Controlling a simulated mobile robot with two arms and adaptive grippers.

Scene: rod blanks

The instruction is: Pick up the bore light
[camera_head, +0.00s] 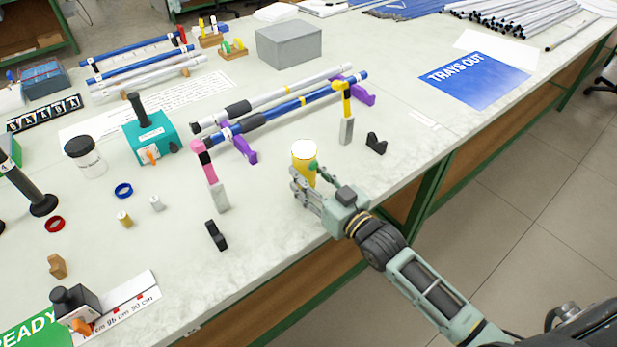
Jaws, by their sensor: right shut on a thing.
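The bore light (304,150), a yellow body with a bright white round face, stands near the front edge of the table (270,235). My right gripper (307,179) is shut on it from the front right, with its fingers around the lower part of the yellow body. The fingers hide the light's bottom, so I cannot tell whether it touches the table. My left gripper is not in view.
Blue and silver rods (300,103) lie on purple supports (240,145) behind the light. A yellow-topped post (346,115) and a black rest (376,143) stand to its right, a pink-topped post (208,172) to its left. The front edge strip is mostly clear.

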